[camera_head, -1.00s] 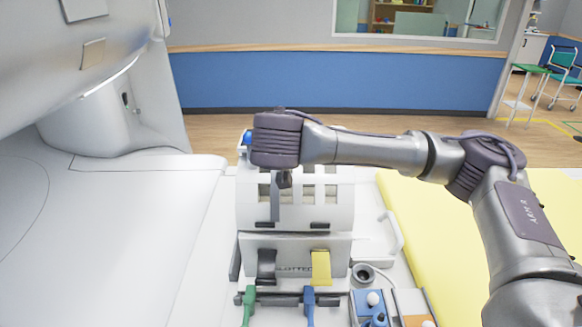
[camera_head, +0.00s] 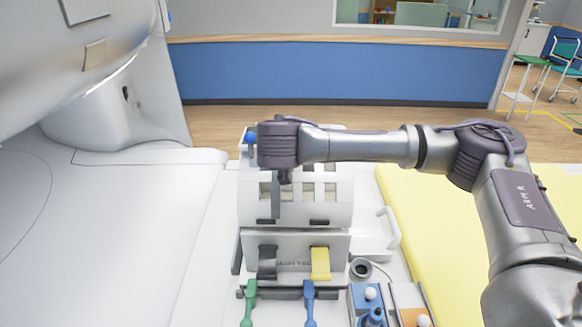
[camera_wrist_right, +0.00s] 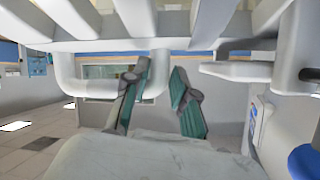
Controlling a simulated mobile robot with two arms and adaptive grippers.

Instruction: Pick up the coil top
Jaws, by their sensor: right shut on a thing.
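The coil top (camera_head: 331,212) is a white, curved, slotted shell in the middle of the head view. It sits above the white coil base (camera_head: 300,262) on the table. My right gripper (camera_head: 284,180) reaches over it from the right, and the arm hides part of its upper side. In the right wrist view, the two teal fingers of my right gripper (camera_wrist_right: 160,66) are closed in on the white handle bar of the coil top (camera_wrist_right: 75,85), under its slats. Whether the shell is clear of the base cannot be told. My left gripper is not in view.
The white scanner bore (camera_head: 100,100) stands at the left beside a wide white surface. A black strap (camera_head: 267,262) and a yellow strap (camera_head: 320,262) lie on the base. Green and blue-handled pieces (camera_head: 310,300) lie in front. A yellow mat (camera_head: 430,220) is at the right.

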